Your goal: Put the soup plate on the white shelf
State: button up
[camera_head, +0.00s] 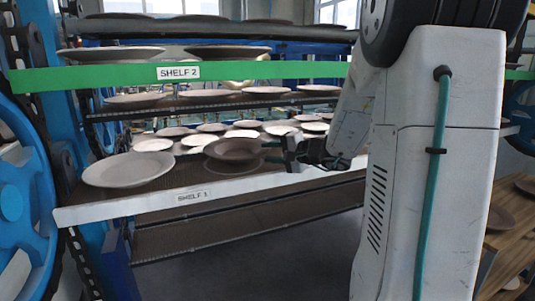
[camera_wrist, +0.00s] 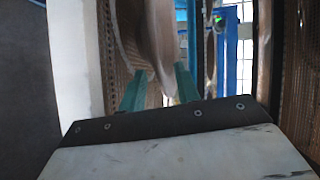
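The soup plate (camera_head: 233,148) is brown and deep, and hangs roughly level a little above the white shelf (camera_head: 290,184), which is labelled SHELF 1. My gripper (camera_head: 273,149) reaches in from the right and is shut on the plate's right edge. In the wrist view, the teal fingers of my gripper (camera_wrist: 160,88) lie on either side of the rim of the soup plate (camera_wrist: 158,40). The white shelf's edge (camera_wrist: 72,60) shows to the left there. The contact at the fingertips is partly hidden.
A large pale plate (camera_head: 128,169) lies on the white shelf to the left. Several smaller plates (camera_head: 246,134) stand behind. The green-edged SHELF 2 (camera_head: 110,76) is above with more plates. A wooden rack (camera_head: 515,240) stands at the lower right.

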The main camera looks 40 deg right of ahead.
jog(key=v, duration=1)
jog(key=s+a+f+n+g+y, duration=0.1)
jog(key=s+a+n+g+y, duration=0.25)
jog(key=a, duration=0.85)
jog(key=s+a+f+n+g, duration=0.1)
jog(key=s+a+n+g, duration=0.4)
jog(key=a, duration=0.6)
jog(key=s+a+f+n+g+h, duration=0.1)
jog(key=s+n+g+h, duration=0.1)
jog(key=s+h, duration=0.2)
jog(key=s+a+f+n+g+h, duration=0.2)
jog(key=s+n+g+h, duration=0.1)
jog(key=s, duration=0.6)
jog(key=shift+s+f+n+h, duration=0.2)
jog(key=shift+f+n+h, duration=0.1)
jog(key=shift+n+h, duration=0.05)
